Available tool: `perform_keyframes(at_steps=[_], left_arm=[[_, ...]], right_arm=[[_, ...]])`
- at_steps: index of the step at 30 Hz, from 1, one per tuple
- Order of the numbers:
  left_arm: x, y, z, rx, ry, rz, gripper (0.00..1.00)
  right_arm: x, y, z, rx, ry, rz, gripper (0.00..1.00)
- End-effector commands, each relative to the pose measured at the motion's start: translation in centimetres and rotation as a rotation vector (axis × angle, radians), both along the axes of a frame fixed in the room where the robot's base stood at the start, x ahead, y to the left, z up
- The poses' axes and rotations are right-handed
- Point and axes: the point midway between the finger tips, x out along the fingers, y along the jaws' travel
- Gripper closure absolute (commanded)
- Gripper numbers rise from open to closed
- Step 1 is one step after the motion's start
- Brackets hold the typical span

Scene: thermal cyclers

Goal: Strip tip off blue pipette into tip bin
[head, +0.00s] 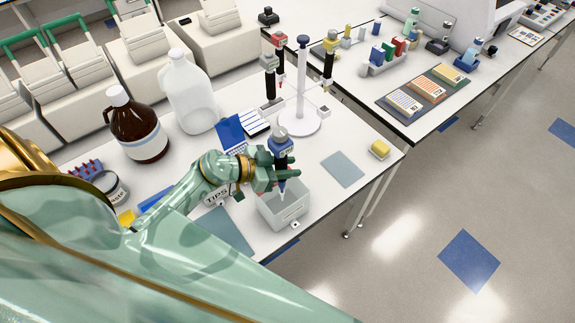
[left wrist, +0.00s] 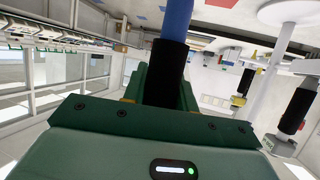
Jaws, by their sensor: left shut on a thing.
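The blue pipette (head: 281,150) stands upright in my left gripper (head: 280,175), which is shut on its body. Its lower end points down over the open grey bin (head: 290,215), and a pale tip shows just at the bin's opening. In the left wrist view, the pipette's dark grip and blue part (left wrist: 172,50) rise between the green fingers of the left gripper (left wrist: 160,85). A "TIPS" label (head: 217,197) shows to the left of the bin. My right gripper is not in view.
A white pipette stand (head: 302,90) with several other pipettes is behind the bin. A brown bottle (head: 138,130) and a clear jug (head: 188,95) stand at the back left.

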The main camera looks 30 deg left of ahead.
Motion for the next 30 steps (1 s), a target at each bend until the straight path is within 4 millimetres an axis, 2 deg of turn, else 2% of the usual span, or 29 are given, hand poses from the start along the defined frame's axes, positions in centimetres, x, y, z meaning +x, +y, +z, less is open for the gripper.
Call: perform_keyframes(at_steps=[30], left_arm=[[0.6, 1.4, 0.0, 0.0, -0.001, 0.0, 0.79]], right_arm=[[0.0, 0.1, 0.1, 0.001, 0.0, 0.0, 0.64]])
